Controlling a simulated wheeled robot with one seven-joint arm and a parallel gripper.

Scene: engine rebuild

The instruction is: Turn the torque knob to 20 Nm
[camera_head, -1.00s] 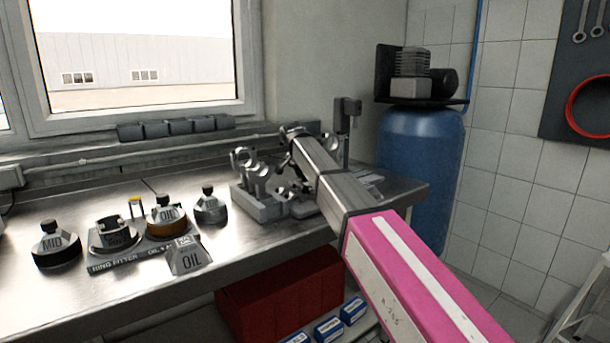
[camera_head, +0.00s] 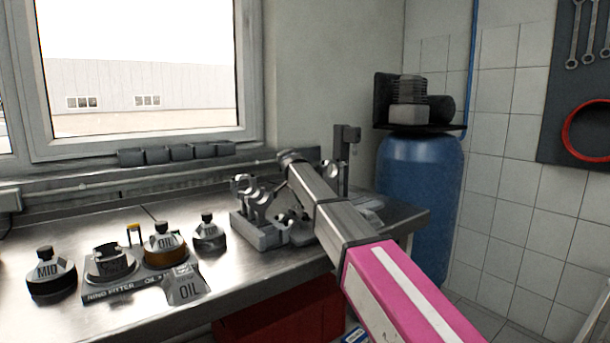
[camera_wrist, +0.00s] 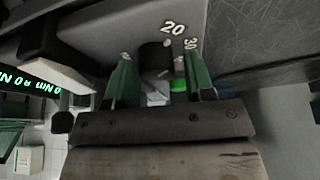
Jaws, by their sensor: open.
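In the wrist view, the torque knob (camera_wrist: 155,56) looks like a short dark block on a grey panel, between the two fingers of my gripper (camera_wrist: 160,72). The green fingers stand apart, one on each side of it; whether they touch it I cannot tell. The white dial marks 20 (camera_wrist: 172,28) and 30 (camera_wrist: 190,37) show above and right of the knob. A mark by the left finger is partly hidden. In the head view my arm hides the knob and fingertips.
A grey metal fixture (camera_head: 258,236) stands on the steel bench (camera_head: 218,318) left of my arm. Several lidded containers (camera_head: 50,275) and an OIL block (camera_head: 187,287) are at the left. A grey post (camera_head: 346,160) and a blue tank (camera_head: 415,185) stand behind and right.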

